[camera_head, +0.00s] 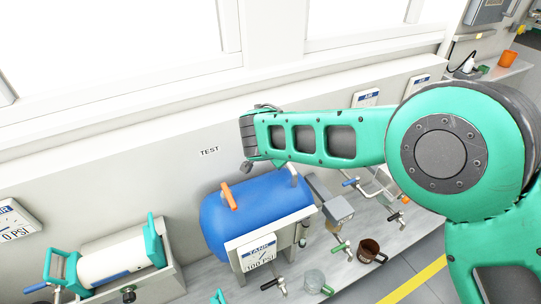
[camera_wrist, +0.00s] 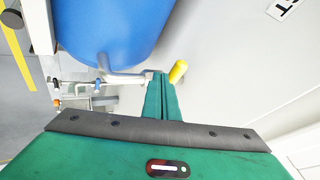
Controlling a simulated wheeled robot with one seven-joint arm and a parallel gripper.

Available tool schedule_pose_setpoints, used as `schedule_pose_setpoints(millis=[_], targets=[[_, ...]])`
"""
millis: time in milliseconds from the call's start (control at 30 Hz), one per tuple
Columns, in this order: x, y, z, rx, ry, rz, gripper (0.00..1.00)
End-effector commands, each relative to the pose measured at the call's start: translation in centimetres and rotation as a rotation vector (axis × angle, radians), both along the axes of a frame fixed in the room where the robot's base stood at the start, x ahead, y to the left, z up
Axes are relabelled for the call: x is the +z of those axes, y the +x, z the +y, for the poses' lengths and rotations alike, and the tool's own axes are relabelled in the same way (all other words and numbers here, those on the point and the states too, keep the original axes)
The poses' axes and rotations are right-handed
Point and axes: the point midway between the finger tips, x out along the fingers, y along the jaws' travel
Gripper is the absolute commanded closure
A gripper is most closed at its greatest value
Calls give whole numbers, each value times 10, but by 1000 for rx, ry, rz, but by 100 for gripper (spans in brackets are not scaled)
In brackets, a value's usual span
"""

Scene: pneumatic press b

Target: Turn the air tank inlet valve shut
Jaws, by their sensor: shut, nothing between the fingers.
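The blue air tank (camera_head: 262,212) lies on the bench in the head view, with an orange handle (camera_head: 229,196) upright on its top left. A pale pipe (camera_head: 293,173) rises at its right end. In the wrist view the tank (camera_wrist: 110,25) fills the upper left. A thin pipe (camera_wrist: 122,76) runs from it to a yellow handle-like piece (camera_wrist: 178,71) beside my fingertips. My gripper (camera_wrist: 160,76) is shut and empty, its tips close to the pipe's end and left of the yellow piece. Contact cannot be told. In the head view my arm hides the fingers.
A TANK gauge sign (camera_head: 259,254) reading 100 PSI is on the tank's front. A white cylinder (camera_head: 122,260) in teal brackets stands to the left. A dark cup (camera_head: 371,251) and a clear cup (camera_head: 316,280) sit on the bench's front right. The wall is close behind the tank.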

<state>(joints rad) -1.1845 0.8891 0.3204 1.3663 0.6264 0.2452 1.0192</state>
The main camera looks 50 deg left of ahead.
Motion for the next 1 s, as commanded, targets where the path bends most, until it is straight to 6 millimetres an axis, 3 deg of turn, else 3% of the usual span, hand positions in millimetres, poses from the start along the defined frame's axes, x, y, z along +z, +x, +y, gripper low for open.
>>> schedule_pose_setpoints(millis=[267, 500, 800, 1000], targets=[[0, -2, -6, 4, -2, 1, 100], [0, -16, -35, 16, -2, 1, 100], [51, -49, -53, 20, 2, 1, 100], [72, -63, -62, 20, 1, 1, 100]])
